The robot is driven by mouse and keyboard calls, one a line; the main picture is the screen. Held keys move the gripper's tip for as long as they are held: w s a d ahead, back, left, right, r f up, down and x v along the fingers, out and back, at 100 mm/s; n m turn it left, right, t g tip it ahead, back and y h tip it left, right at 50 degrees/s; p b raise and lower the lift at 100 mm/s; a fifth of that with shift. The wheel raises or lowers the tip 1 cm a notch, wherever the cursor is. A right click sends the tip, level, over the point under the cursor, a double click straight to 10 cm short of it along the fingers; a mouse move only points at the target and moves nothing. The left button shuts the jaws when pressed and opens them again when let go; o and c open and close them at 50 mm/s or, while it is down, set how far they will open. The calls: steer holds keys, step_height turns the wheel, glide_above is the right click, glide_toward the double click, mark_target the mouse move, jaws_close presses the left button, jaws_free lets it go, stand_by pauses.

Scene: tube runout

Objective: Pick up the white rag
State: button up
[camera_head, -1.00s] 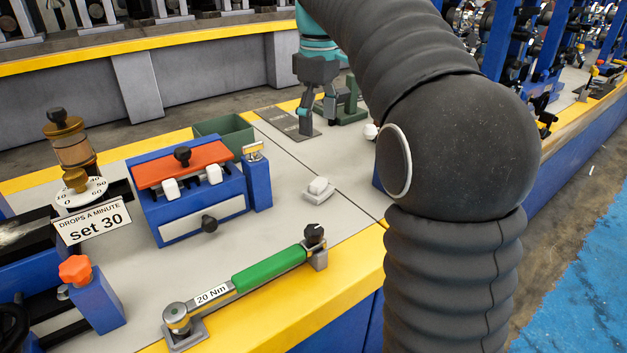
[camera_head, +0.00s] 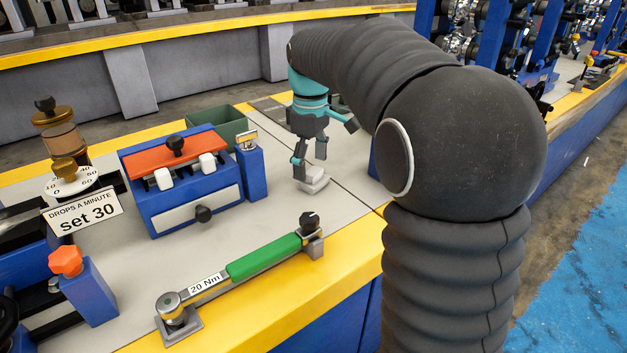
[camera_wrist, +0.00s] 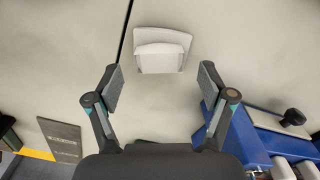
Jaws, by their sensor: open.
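The white rag (camera_head: 313,181) lies on the grey bench top as a small folded pad with a smaller piece on top. In the wrist view the rag (camera_wrist: 161,50) lies ahead of the fingertips, roughly centred between them. My gripper (camera_head: 309,162) is just above and beside it in the head view, partly covering it. In the wrist view my gripper (camera_wrist: 158,86) has its two fingers spread wide with nothing between them. I cannot tell whether a finger touches the rag.
A blue box with an orange top (camera_head: 182,178) and a blue post (camera_head: 251,170) stand left of the rag. A green-handled torque wrench (camera_head: 262,258) lies in front. A green bin (camera_head: 222,122) stands behind. Bare bench surrounds the rag.

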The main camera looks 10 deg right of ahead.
mark_target(311, 170)
steer(key=shift+f, duration=0.65)
steer(key=c, duration=1.1)
steer(key=shift+c, duration=0.2)
step_height(311, 170, up, 5)
steer(key=shift+f, duration=0.15)
steer(key=s+d+r, duration=0.6)
steer(key=s, duration=0.4)
steer(key=shift+r, duration=0.2)
